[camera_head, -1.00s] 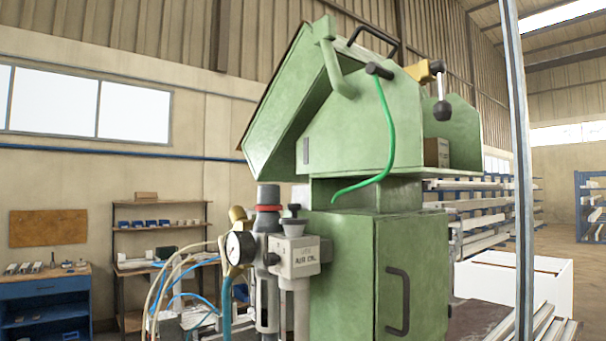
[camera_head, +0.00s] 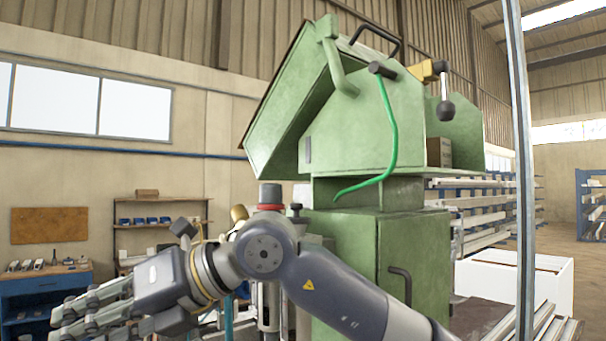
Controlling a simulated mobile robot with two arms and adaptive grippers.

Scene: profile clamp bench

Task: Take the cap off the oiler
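A grey air unit stands on the left side of the green machine. The oiler looks to be its light grey right-hand block (camera_head: 312,240), now mostly hidden behind my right arm. A small dark cap (camera_head: 296,208) sits upright on top of it and shows just above my forearm. My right gripper (camera_head: 80,312) is at the lower left, left of the air unit and apart from the cap. Its fingers point left, look extended and spread, and hold nothing visible. My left gripper is not in view.
A dark knob with a red ring (camera_head: 270,196) stands close left of the cap. The green machine (camera_head: 350,240) rises behind, with a green hose (camera_head: 392,130) hanging down it. A brass fitting (camera_head: 238,213) is left of the knob. The gauge and much of the tubing are hidden.

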